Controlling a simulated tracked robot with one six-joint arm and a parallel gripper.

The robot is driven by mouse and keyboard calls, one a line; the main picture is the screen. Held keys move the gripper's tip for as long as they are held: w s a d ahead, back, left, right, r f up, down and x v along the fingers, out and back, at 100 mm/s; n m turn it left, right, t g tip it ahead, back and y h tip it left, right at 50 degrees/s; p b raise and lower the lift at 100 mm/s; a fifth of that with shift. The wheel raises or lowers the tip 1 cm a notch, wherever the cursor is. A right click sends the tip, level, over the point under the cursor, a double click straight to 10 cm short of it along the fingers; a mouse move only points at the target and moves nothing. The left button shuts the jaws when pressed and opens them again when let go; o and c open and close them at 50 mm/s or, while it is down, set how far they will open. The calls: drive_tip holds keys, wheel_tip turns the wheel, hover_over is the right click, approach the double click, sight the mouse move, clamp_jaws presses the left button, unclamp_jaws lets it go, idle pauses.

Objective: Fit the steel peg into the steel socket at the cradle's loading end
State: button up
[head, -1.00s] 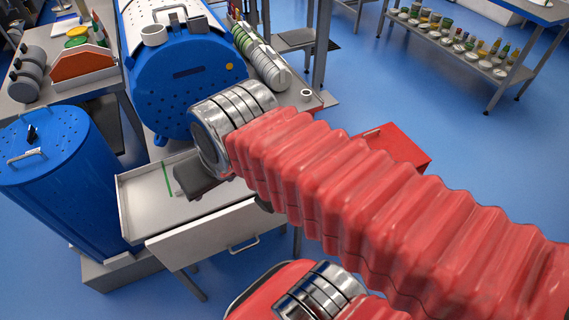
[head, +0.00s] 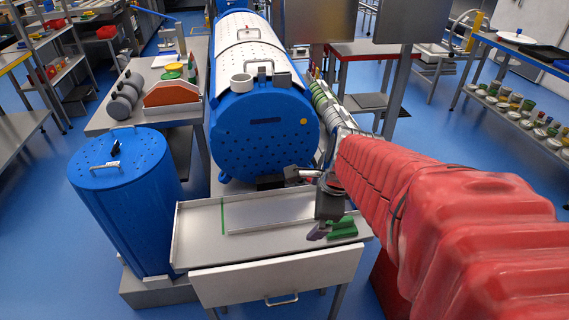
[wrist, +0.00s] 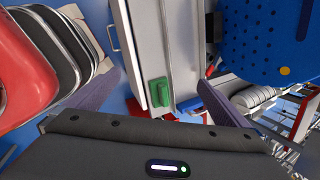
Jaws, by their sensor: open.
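My gripper (head: 320,229) points down over the right front part of the grey tray (head: 190,232). In the wrist view its two purple-grey fingers stand wide apart with nothing held between them. A green block (wrist: 159,93) shows between and beyond the fingers; in the head view the green block (head: 342,229) is at the tray's right front corner, just right of the gripper. The blue perforated tub (head: 262,140) lies on its side behind the tray. I cannot make out the steel peg or the steel socket; my red arm covers the area right of the tub's end.
A second blue tub (head: 125,205) stands upright at left. A drawer front (head: 278,282) faces me below the tray. A bench with grey rollers (head: 125,98) and an orange-brown holder (head: 172,95) is at the back left. A jar shelf (head: 525,120) stands at right.

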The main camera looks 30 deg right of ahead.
sight(343, 221)
drive_tip(key=s+d+f+m, duration=0.1)
drive_tip(key=d+f+m, duration=0.4)
drive_tip(key=d+m, duration=0.6)
drive_tip(key=m, duration=0.3)
drive_tip(key=shift+s+d+f+m, duration=0.2)
drive_tip(key=shift+d+f+m, duration=0.15)
drive_tip(key=shift+m, duration=0.05)
drive_tip(key=shift+f+g, duration=0.1)
drive_tip(key=shift+g, duration=0.2)
drive_tip(key=shift+x, duration=4.25)
drive_tip(key=shift+w+d, duration=0.1)
drive_tip(key=shift+d, duration=0.05)
drive_tip(key=shift+x, duration=2.55)
drive_tip(key=shift+c, duration=0.4)
drive_tip(key=c, duration=1.1)
